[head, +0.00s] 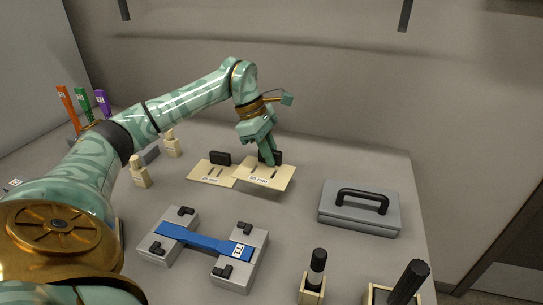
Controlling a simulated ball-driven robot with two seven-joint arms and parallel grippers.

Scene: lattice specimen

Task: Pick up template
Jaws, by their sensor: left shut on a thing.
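My left gripper (268,156) reaches over the table from the left and is shut on a black handle of the right-hand cream template (265,175). This template is a flat plate with small slots and a label, and it looks slightly raised, with its left edge over the neighbouring plate. A second cream template (208,174) with its own black handle (220,158) lies flat on the table just to the left. The labels are too small to read. The fingers hide part of the held handle. My right gripper does not show.
A blue specimen (205,242) lies across two grey clamp blocks (239,262) in front. A grey box with a black handle (358,208) stands right. Black-handled tools in holders (315,276) stand at the front right. Small cream pieces (139,172) and coloured markers (84,103) are left.

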